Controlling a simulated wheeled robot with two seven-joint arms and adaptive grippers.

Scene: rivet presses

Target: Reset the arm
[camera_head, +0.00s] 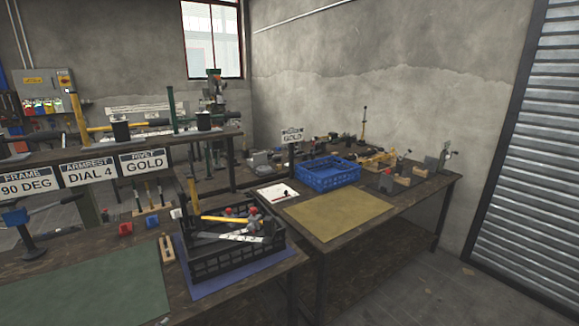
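Neither of my arms and neither gripper shows in the head view. The view holds a workbench (272,272) with a black crate (215,265) on a blue mat (190,290). Tools lie in the crate, among them a yellow-handled one (227,219) and red-topped parts. Three signs hang from a raised shelf: "FRAME 90 DEG" (28,182), "ARMREST DIAL 4" (88,172) and "RIVET GOLD" (143,162). What lies below the lower edge of the picture is hidden.
A second bench (335,243) on the right carries a yellow mat (338,213), a blue crate (328,175), a white sheet (277,193) and tools. A green mat (85,295) on the near bench is bare. Floor (470,285) shows at right, beside a shutter (535,160).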

